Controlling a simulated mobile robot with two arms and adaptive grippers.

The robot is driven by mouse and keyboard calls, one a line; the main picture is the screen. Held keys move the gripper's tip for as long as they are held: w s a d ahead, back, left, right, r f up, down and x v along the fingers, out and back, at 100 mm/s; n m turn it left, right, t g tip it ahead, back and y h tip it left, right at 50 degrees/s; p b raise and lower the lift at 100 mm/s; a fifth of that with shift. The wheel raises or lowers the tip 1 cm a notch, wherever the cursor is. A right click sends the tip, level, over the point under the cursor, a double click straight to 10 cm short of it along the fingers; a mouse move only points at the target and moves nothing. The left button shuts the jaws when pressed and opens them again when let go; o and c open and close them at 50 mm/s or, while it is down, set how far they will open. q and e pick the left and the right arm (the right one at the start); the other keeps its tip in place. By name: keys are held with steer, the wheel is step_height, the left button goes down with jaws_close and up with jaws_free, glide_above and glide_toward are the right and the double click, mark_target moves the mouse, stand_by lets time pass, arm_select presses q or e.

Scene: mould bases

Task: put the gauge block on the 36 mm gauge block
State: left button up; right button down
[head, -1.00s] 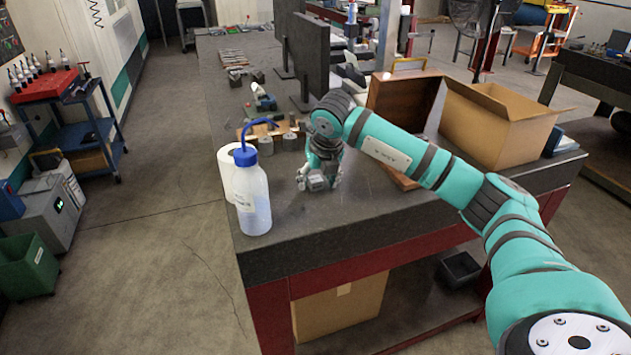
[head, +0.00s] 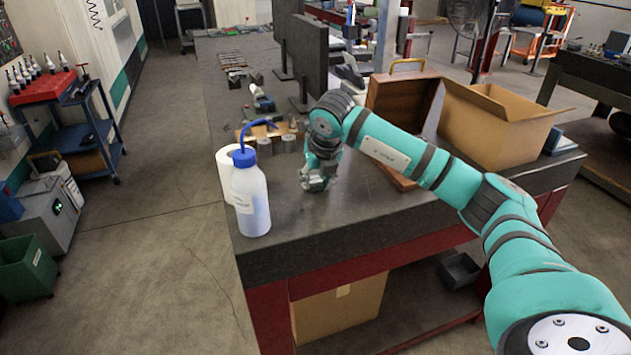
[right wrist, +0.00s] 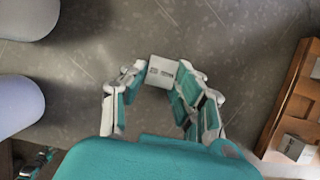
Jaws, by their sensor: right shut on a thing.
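My right gripper (head: 317,182) is low over the near part of the dark stone table, right of the wash bottle. In the right wrist view my right gripper (right wrist: 166,76) is shut on a small pale grey gauge block (right wrist: 161,70), its marking too small to read. In the head view the fingers hide most of this block. Another grey block (right wrist: 292,147) shows in the wooden case in the right wrist view. I cannot tell which block is the 36 mm one.
A white wash bottle (head: 252,200) with a blue cap stands left of the gripper, before a white roll (head: 226,172). The wooden case (head: 398,102) and a cardboard box (head: 497,128) stand right. Metal cylinders (head: 290,143) stand behind. The table's front corner is clear.

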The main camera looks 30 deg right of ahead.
mark_target(313, 177)
steer(key=shift+r, duration=0.4)
step_height(313, 177, up, 2)
steer(key=shift+w+r+b, duration=0.1)
steer(key=shift+r+b, duration=0.05)
steer(key=shift+b, duration=0.25)
steer(key=s+a+r+b, duration=0.1)
steer(key=s+b, duration=0.1)
steer(key=s, duration=0.6)
steer(key=s+a+r+b, duration=0.1)
steer(key=s+a+b, duration=0.1)
steer(key=s, duration=0.6)
steer(key=s+a+f+m+g+p, duration=0.1)
steer(key=a+m, duration=0.4)
steer(key=m, duration=0.6)
steer(key=s+a+f+m+g+p, duration=0.2)
steer(key=s+a+f+m+g, duration=0.1)
steer(key=m, duration=0.8)
steer(key=s+a+f+m+g+y+p, duration=0.1)
steer(key=a+f+m+g, duration=0.3)
steer(key=m, duration=0.7)
steer(key=shift+s+a+f+g, duration=0.3)
steer(key=shift+s+a+f, duration=0.45)
steer(key=shift+a+f, duration=0.8)
steer(key=shift+a+r, duration=0.15)
steer(key=shift+r, duration=0.05)
